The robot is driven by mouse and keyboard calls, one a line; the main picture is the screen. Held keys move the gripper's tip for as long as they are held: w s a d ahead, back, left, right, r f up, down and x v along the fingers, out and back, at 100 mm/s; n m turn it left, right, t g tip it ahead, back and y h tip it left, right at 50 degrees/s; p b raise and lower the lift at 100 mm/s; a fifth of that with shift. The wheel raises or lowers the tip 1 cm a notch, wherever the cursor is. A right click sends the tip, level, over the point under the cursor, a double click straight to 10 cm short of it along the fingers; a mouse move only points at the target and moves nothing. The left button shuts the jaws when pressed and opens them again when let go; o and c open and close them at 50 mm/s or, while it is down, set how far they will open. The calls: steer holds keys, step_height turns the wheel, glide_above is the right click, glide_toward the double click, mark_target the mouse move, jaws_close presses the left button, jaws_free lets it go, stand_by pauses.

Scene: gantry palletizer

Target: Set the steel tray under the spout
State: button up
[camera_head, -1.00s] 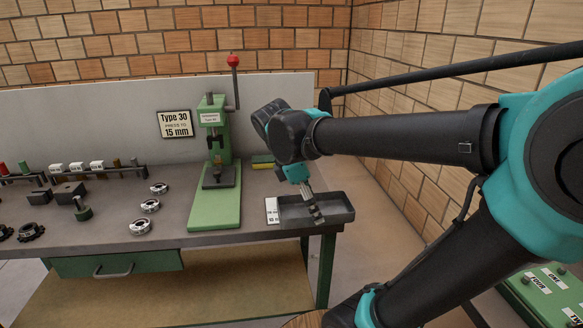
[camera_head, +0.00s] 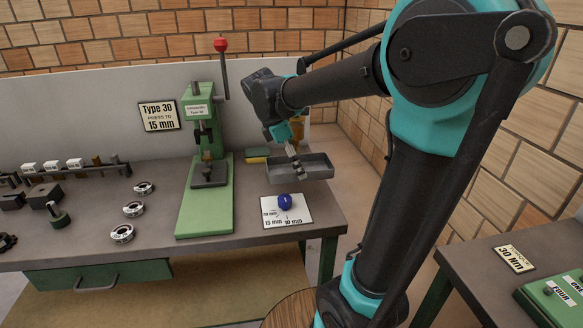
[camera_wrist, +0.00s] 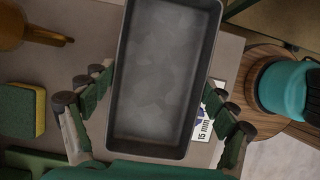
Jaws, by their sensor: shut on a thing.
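The steel tray (camera_head: 318,177) is a shallow grey rectangular pan. My gripper (camera_head: 297,166) is shut on it and holds it above the back right of the bench, roughly level. In the wrist view the empty tray (camera_wrist: 160,75) lies between the two fingers of my gripper (camera_wrist: 158,108). A brown-orange vessel (camera_head: 299,130) stands behind the tray, partly hidden by my arm. In the wrist view this vessel (camera_wrist: 22,28) has a narrow spout (camera_wrist: 62,40) pointing toward the tray, which is apart from it.
A green press (camera_head: 203,140) stands left. A yellow-green sponge (camera_head: 257,155) lies behind. Several metal rings (camera_head: 134,209) are further left. A second table (camera_head: 470,260) is at right.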

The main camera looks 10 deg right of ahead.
mark_target(292, 166)
steer(key=w, duration=0.3)
steer(key=w+f, duration=0.1)
steer(key=w, duration=0.1)
steer(key=w+f, duration=0.1)
steer(key=w, duration=0.2)
steer(key=shift+w, duration=0.3)
step_height(292, 166, down, 4)
steer(key=shift+f, duration=0.2)
steer(key=shift+w+f, duration=0.35)
steer(key=shift+f, duration=0.1)
steer(key=o, duration=1.3)
steer(key=v, duration=1.2)
